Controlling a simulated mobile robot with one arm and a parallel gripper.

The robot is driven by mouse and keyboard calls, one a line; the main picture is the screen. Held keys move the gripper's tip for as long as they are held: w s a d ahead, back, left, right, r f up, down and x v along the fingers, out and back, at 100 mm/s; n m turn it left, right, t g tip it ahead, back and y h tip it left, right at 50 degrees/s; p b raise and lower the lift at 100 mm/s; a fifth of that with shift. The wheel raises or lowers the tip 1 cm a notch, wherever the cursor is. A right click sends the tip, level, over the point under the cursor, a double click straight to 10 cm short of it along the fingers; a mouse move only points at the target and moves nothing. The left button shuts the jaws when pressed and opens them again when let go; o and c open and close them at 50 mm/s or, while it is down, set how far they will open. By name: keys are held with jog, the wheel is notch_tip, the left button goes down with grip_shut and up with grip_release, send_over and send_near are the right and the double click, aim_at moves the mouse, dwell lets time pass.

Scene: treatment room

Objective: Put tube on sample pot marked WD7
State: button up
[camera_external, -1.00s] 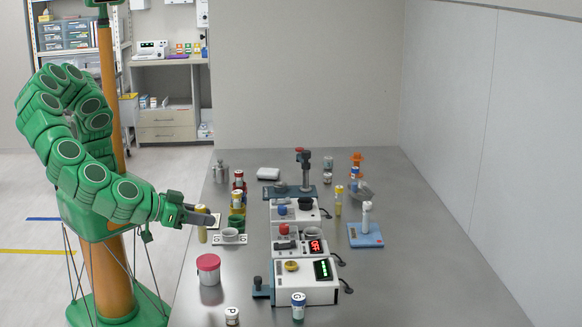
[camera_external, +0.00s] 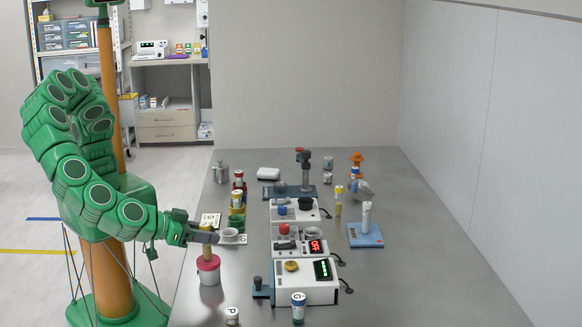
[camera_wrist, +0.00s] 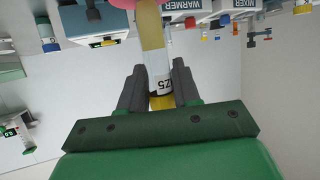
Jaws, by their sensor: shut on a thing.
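My gripper (camera_external: 208,237) is shut on a yellow tube (camera_external: 207,245). In the wrist view the tube (camera_wrist: 152,40) is upright between the fingers of my gripper (camera_wrist: 160,88), with a yellow cap and a white label ending in Z5. The tube's lower end is over the red lid of a white sample pot (camera_external: 209,277). I cannot tell if it touches the lid. A pink-red edge of the lid (camera_wrist: 120,3) shows at the top of the wrist view. The mark WD7 is not readable in either view.
White machines (camera_external: 305,285) stand to the right. A small white pot (camera_external: 232,316) and a blue-capped pot (camera_external: 298,305) are at the front.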

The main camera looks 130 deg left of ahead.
jog(key=shift+f, duration=0.1)
jog(key=o, duration=1)
